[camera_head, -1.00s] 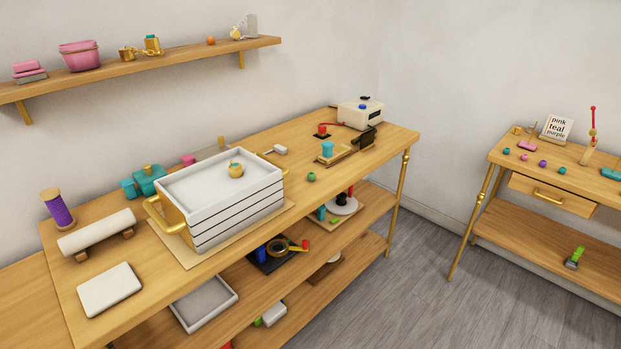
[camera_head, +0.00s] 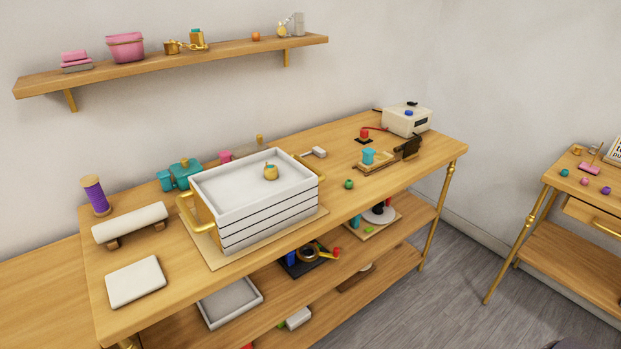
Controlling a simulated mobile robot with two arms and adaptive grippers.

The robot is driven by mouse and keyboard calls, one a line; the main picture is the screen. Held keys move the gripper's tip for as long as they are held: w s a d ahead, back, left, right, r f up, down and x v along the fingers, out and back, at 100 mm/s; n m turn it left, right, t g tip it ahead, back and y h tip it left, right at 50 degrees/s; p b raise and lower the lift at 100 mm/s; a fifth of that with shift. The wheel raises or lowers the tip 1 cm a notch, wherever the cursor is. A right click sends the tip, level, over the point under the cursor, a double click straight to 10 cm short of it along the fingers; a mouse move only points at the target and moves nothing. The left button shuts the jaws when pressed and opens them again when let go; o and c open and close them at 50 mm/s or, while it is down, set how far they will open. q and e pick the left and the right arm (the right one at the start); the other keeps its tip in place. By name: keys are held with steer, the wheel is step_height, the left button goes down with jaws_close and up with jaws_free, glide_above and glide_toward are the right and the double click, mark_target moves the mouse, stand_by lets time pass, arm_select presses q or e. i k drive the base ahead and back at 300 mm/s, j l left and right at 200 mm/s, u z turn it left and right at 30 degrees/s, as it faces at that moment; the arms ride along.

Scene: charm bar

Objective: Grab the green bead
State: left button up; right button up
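A small round green bead (camera_head: 349,184) sits on the wooden workbench (camera_head: 410,178), right of the stacked white trays and near the bench's front edge. It stands apart from the things around it. Neither of my grippers shows in the head view.
Stacked white trays (camera_head: 262,229) with gold handles stand left of the bead. A teal spool on a wooden stand (camera_head: 369,157) is behind it to the right. A cream box (camera_head: 407,120) stands at the far end. A side table (camera_head: 560,180) is at right, with grey floor (camera_head: 450,285) between.

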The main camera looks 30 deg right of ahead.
mark_target(348, 184)
steer(key=i+l+u, duration=0.15)
steer(key=l+u, duration=0.25)
steer(key=l, duration=0.55)
steer(key=l+u, duration=0.35)
steer(key=l, duration=0.55)
